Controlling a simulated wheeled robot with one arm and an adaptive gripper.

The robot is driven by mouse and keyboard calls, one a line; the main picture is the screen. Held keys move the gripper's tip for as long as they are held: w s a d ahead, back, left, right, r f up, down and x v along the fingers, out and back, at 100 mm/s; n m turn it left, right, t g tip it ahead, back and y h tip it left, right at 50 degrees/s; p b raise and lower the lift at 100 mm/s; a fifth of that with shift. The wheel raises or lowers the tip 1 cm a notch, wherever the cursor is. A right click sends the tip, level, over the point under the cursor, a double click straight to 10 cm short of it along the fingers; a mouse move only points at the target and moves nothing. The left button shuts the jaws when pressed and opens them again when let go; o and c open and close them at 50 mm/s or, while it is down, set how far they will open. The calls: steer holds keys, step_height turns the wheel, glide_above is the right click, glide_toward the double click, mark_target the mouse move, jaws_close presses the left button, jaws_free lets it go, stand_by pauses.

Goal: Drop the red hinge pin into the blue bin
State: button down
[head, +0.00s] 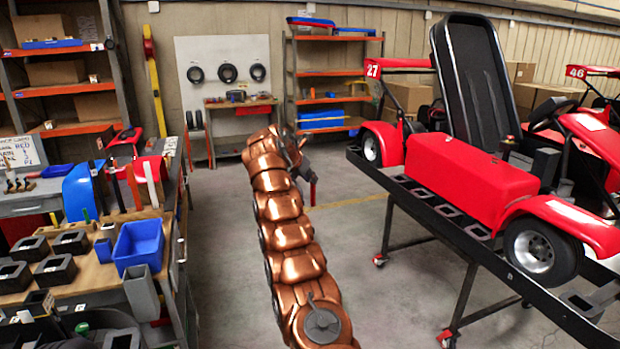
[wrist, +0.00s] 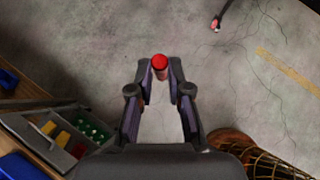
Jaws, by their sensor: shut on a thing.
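The red hinge pin (wrist: 159,63) is held between the fingertips of my gripper (wrist: 160,75) in the wrist view. In the head view the pin (head: 312,192) hangs below my gripper (head: 307,172), over open floor between the bench and the kart stand. The blue bin (head: 139,243) sits on the wooden bench top at the left, well to the left of my gripper and lower in the picture. Its inside is only partly visible. Blue edges show at the left of the wrist view, but I cannot tell whether either is the bin.
Several black square blocks (head: 55,269) stand left of the bin on the bench (head: 100,275). A grey upright holder (head: 142,292) stands in front of it. A red kart (head: 470,175) rests on a stand at the right. The grey floor (head: 225,260) between is clear.

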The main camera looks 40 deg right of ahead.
steer(key=shift+w+a, duration=0.1)
steer(key=shift+a, duration=0.1)
stand_by(0.3)
steer(key=shift+r, duration=0.1)
steer(key=shift+w+a+r+n+t, duration=0.1)
steer(key=shift+w+a+n+t, duration=0.2)
steer(key=shift+w+a, duration=0.3)
stand_by(1.0)
